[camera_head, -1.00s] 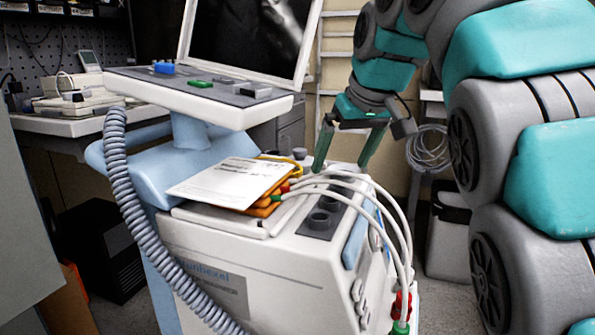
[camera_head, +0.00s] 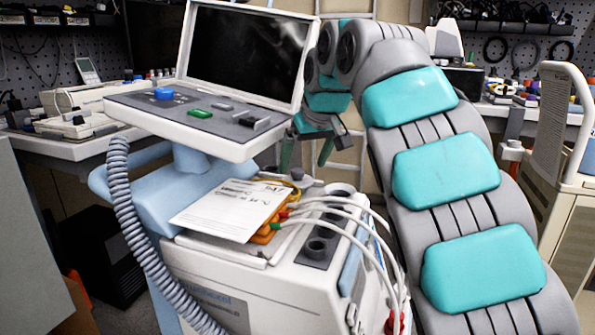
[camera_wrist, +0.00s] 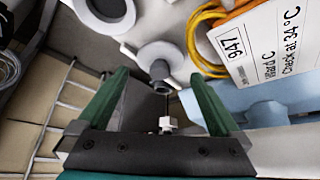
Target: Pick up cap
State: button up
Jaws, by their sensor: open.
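A small dark grey round piece, which looks like the cap (camera_wrist: 160,71), shows in the wrist view between my fingertips, beside a pale grey ring. In the head view a small grey piece at the far edge of the cart top, probably the same cap (camera_head: 297,173), stands near my fingers. My gripper (camera_head: 306,158) is open behind the far edge of the cart; its two green fingers also show in the wrist view (camera_wrist: 158,78). They are apart, with nothing held. Whether they touch the cap cannot be told.
The cart top holds a white card (camera_head: 228,208) over orange and yellow items, grey cup holders (camera_head: 318,231), and white cables (camera_head: 368,232) arching over its right side. A screen (camera_head: 247,52) stands above. A coiled hose (camera_head: 122,220) hangs at left.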

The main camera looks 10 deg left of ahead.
aim_at(299, 171)
jog(key=shift+w+a+r, duration=0.1)
jog(key=shift+w+a, duration=0.2)
jog(key=x, duration=0.5)
jog(key=shift+w+f+b, duration=0.1)
jog(key=shift+f+b, duration=0.15)
jog(key=shift+b, duration=0.15)
jog(key=shift+r, duration=0.1)
jog(key=c, duration=1.4)
jog(key=shift+s+d+r, duration=0.15)
jog(key=shift+s+r, duration=0.1)
jog(key=shift+r, duration=0.15)
jog(key=shift+c, duration=0.2)
jog(key=s+d+r+b, duration=0.1)
jog(key=s+d+r, duration=0.6)
jog(key=s, duration=0.3)
jog(key=shift+s+d+r, duration=0.15)
jog(key=shift+s+d, duration=0.2)
jog(key=shift+d, duration=0.2)
